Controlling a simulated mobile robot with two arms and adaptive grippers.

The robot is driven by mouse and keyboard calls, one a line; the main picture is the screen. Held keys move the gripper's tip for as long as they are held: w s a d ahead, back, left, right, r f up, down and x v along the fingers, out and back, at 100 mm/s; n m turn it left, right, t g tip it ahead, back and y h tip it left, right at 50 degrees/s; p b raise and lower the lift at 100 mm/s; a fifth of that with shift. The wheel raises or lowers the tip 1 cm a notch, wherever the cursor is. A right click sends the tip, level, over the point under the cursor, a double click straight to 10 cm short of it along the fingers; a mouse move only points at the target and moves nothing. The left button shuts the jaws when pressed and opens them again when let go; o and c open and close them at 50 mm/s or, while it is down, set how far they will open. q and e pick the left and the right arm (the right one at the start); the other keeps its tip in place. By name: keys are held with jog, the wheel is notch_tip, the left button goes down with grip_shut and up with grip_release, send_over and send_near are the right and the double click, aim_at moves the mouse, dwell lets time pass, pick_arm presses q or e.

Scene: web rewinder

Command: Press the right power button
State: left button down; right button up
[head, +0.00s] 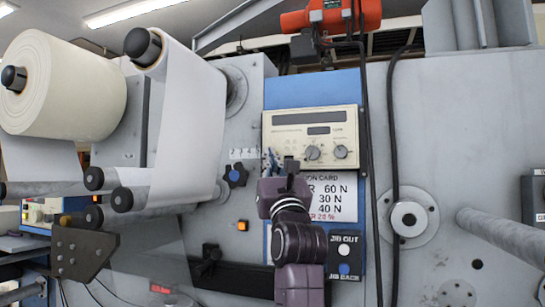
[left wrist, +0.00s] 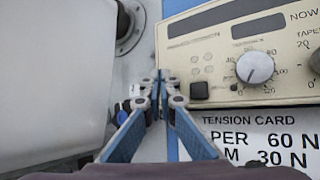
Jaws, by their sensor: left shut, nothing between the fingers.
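A cream control panel (head: 312,118) hangs on the machine's front. The left wrist view shows its lower left part (left wrist: 185,55), with a black square button (left wrist: 199,90) at the bottom edge and a white dial (left wrist: 255,67) to the right. I cannot read a power label on the button. My left gripper (head: 271,158) is in front of the panel's lower left corner and hides that part in the head view. In the left wrist view its blue fingers (left wrist: 160,84) are shut and empty, pointing left of the black button. Contact cannot be told. My right gripper is not in view.
A tension card (left wrist: 250,140) sits below the panel. A jib box (head: 345,255) with a white and a blue button is lower down. Dark cables (head: 394,150) hang right of the panel. A paper roll (head: 65,85) and rollers fill the left. A pipe (head: 500,235) sticks out at right.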

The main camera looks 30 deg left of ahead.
pick_arm(q)
jog(key=shift+w+a, duration=0.1)
jog(key=shift+w, duration=0.25)
dwell(0.4)
jog(key=shift+s+d, duration=0.2)
jog(key=shift+s, duration=0.6)
jog(key=shift+s+d+b, duration=0.2)
jog(key=shift+s+d, duration=0.05)
jog(key=shift+s, duration=0.7)
jog(key=shift+s+d+b, duration=0.2)
jog(key=shift+s, duration=0.8)
jog(key=shift+s+d+b, duration=0.2)
jog(key=shift+s+d, duration=0.05)
jog(key=shift+s, duration=0.7)
jog(key=shift+f, duration=0.1)
